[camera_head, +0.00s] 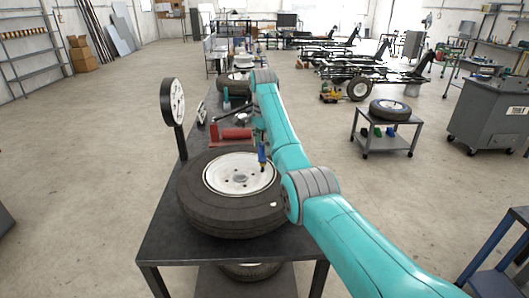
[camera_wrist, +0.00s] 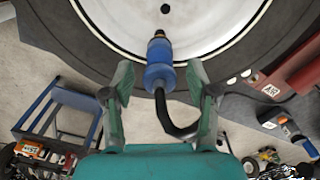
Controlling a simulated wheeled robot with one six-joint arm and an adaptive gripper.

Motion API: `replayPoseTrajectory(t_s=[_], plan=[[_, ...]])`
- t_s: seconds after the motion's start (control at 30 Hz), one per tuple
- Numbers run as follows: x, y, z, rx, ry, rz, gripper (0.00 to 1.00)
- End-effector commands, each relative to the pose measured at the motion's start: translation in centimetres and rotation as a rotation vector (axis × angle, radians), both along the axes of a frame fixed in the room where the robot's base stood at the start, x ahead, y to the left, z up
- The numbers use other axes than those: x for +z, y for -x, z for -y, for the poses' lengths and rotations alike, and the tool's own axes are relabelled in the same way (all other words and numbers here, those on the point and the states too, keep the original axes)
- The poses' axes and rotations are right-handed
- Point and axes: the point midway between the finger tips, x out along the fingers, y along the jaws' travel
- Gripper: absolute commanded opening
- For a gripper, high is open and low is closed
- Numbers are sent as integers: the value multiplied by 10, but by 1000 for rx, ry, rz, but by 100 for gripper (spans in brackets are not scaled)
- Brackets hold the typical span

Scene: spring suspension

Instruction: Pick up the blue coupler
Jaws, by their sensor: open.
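The blue coupler (camera_wrist: 159,76) has a brass tip and a black hose (camera_wrist: 168,116) that curves away from its rear end. In the wrist view it lies between the two green-grey fingers of my gripper (camera_wrist: 158,88), which stand apart with a visible gap on each side. I cannot tell its depth relative to the fingertips. In the head view the coupler (camera_head: 262,156) shows upright above the white wheel rim (camera_head: 225,174) of the large tyre (camera_head: 230,215). My teal arm hides most of my gripper in the head view.
The tyre lies flat on a dark table (camera_head: 165,245). A round gauge (camera_head: 172,102) stands at the table's left edge. A red object (camera_head: 232,135) lies behind the tyre. A cart with another tyre (camera_head: 390,110) stands off to the right.

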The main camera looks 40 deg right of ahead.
Motion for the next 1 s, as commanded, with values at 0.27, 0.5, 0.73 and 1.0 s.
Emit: replayPoseTrajectory(t_s=[0.27,0.5,0.73,1.0], plan=[[-19,-1,-5,-4,0,0,58],[-19,-1,-4,-3,0,1,41],[-19,-1,-4,-3,0,0,0],[-16,-2,-4,-3,0,2,0]])
